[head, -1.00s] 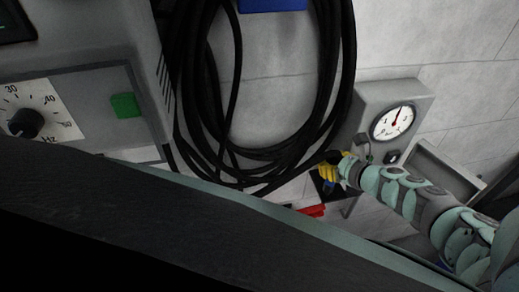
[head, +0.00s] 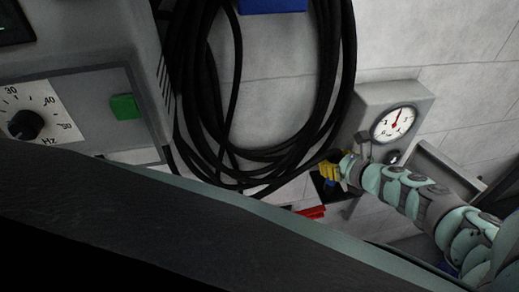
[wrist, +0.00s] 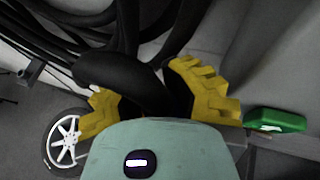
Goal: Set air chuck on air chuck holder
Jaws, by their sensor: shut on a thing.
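My gripper (head: 331,168) has yellow fingers and is small in the head view, at the lower right of the black hose coil and left of the gauge box. In the wrist view my gripper (wrist: 150,98) is shut on a thick black piece (wrist: 145,92), apparently the air chuck, lying between the two yellow fingers. Its far end merges with dark hoses behind, so its outline is unclear. I cannot clearly make out the air chuck holder; a small grey bracket (wrist: 30,72) shows at the left of the wrist view.
A black hose coil (head: 262,153) hangs against the pale wall. A grey box with a round gauge (head: 394,124) stands close to my wrist. A red thing (head: 311,212) lies below my gripper. A wheel (wrist: 64,142) and a green case (wrist: 275,120) show in the wrist view.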

